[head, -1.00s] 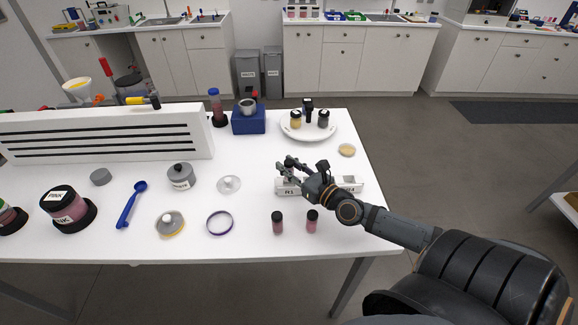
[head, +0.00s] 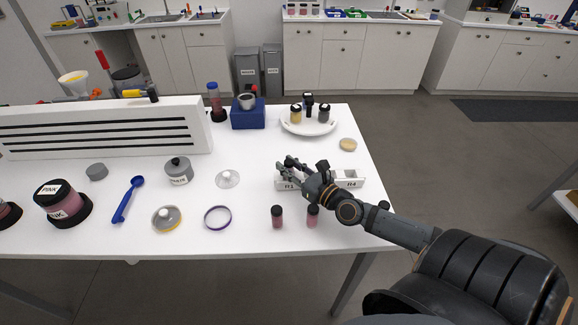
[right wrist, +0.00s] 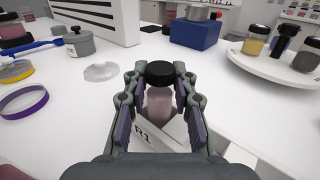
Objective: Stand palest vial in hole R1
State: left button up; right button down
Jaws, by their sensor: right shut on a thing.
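My right gripper (head: 286,168) is shut on a pale pink vial (right wrist: 158,104) with a black cap, held upright between the fingers in the right wrist view. The white rack (head: 328,184) lies under the gripper, with label R1 at its left end and R4 towards its right. The R1 label (right wrist: 145,135) shows right beside the vial's lower part. The vial's base is hidden, so I cannot tell whether it is in the hole. Two darker pink vials with black caps, one left (head: 277,217) and one right (head: 313,217), stand in front of the rack. My left gripper is not in view.
A white plate (head: 290,127) with several capped jars stands at the back right, near a blue block (head: 248,117). A glass lid (head: 228,179), a purple ring (head: 217,218) and a grey jar (head: 179,171) are left of the rack. The front right table edge is close.

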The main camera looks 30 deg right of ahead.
jog(key=shift+f+b, duration=0.6)
jog(key=shift+f, duration=0.1)
jog(key=c, duration=1)
grip_release()
jog(key=shift+r, duration=0.1)
